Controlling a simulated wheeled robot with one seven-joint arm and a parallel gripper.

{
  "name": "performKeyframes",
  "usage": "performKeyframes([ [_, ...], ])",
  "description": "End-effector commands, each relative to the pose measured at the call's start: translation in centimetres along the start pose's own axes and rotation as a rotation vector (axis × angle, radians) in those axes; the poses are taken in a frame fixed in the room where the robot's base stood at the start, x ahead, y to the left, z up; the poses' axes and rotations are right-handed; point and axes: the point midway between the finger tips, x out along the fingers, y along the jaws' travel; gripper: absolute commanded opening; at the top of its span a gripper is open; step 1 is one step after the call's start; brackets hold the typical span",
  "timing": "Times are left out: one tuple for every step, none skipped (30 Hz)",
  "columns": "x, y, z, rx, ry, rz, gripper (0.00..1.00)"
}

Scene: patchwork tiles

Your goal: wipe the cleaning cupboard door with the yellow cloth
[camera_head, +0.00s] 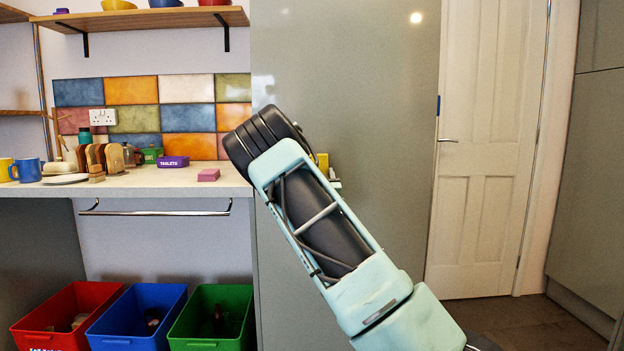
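A tall, plain grey-green door panel (345,70), which looks like the cleaning cupboard door, fills the middle of the view. My arm reaches up in front of it. A small yellow patch (323,162) shows past the right edge of my arm, against the panel; it may be the yellow cloth, but most of it is hidden. My gripper (335,183) is almost wholly hidden behind my arm; only a small pale piece shows just below the yellow patch. I cannot see its fingers, or whether the yellow thing is held or touches the panel.
A counter (150,188) at left holds mugs, a toast rack, a purple box (173,162) and a pink block (208,175). An empty rail (155,213) runs below. Red (40,338), blue (110,338) and green (195,340) crates stand underneath. A white door (485,150) is at right.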

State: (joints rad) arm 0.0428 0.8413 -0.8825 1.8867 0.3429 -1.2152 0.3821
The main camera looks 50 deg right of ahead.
Motion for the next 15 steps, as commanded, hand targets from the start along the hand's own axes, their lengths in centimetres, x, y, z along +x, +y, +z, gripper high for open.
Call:
performKeyframes([
  [0.0,0.2,0.0,0.001,0.001,0.0,0.4],
  [0.0,0.3,0.0,0.001,0.001,0.0,0.4],
  [0.0,0.3,0.0,0.002,0.002,0.0,0.4],
  [0.0,0.3,0.1,0.002,0.002,0.0,0.4],
  [0.1,0.3,0.1,0.002,0.002,0.0,0.4],
  [0.2,0.3,0.2,0.002,0.002,0.0,0.4],
  [0.2,0.3,0.2,0.001,0.002,0.0,0.4],
  [0.2,0.2,0.1,0.0,0.002,-0.001,0.4],
  [0.3,0.1,0.1,0.0,0.001,-0.001,0.4],
  [0.3,0.0,0.1,0.0,0.002,-0.002,0.4],
  [0.3,-0.2,0.1,0.001,0.002,-0.003,0.4],
  [0.2,-0.5,0.1,0.001,0.002,-0.004,0.4],
  [0.2,-0.8,0.1,0.002,0.002,-0.005,0.4],
  [0.2,-1.0,0.1,0.003,0.002,-0.006,0.4],
  [0.2,-1.4,0.0,0.002,0.002,-0.006,0.4],
])
